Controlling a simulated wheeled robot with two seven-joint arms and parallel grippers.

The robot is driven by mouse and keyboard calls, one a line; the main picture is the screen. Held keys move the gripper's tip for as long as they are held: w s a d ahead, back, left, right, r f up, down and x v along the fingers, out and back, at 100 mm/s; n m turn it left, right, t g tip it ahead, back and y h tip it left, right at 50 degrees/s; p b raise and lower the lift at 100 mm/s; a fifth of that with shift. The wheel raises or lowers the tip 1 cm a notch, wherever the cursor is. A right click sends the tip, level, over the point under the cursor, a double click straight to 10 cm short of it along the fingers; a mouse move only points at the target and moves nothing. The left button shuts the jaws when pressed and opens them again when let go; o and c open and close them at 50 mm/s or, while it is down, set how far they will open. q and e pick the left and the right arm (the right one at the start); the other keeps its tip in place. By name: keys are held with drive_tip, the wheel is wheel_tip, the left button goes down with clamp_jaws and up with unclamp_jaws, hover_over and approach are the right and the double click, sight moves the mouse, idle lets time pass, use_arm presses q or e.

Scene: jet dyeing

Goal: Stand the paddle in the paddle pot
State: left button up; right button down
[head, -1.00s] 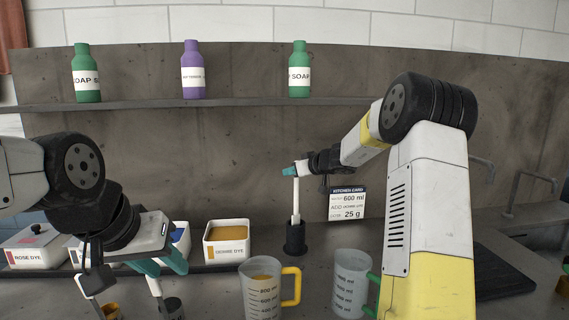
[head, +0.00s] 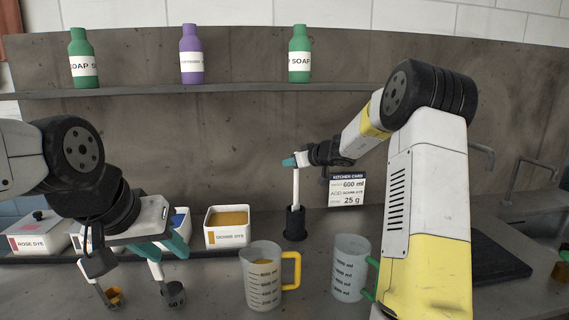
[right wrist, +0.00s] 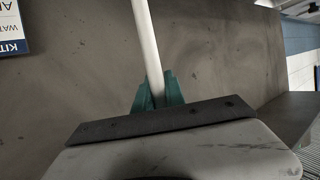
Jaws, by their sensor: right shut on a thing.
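The paddle (head: 296,188) is a white rod standing upright, with its lower end inside the black paddle pot (head: 295,223) at the back of the counter. My right gripper (head: 290,162) is shut on the top of the paddle, and the right wrist view shows the white shaft (right wrist: 147,50) between its teal fingers (right wrist: 158,95). The paddle's lower end is hidden inside the pot, so I cannot tell whether it touches the bottom.
A jug with a yellow handle (head: 263,277) and a jug with a green handle (head: 350,268) stand in front of the pot. An ochre dye box (head: 227,228) is left of it, a kitchen card (head: 346,190) behind right.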

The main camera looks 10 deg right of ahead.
sight(296, 189)
drive_tip(key=shift+f, duration=1.5)
drive_tip(key=c, duration=1.3)
unclamp_jaws()
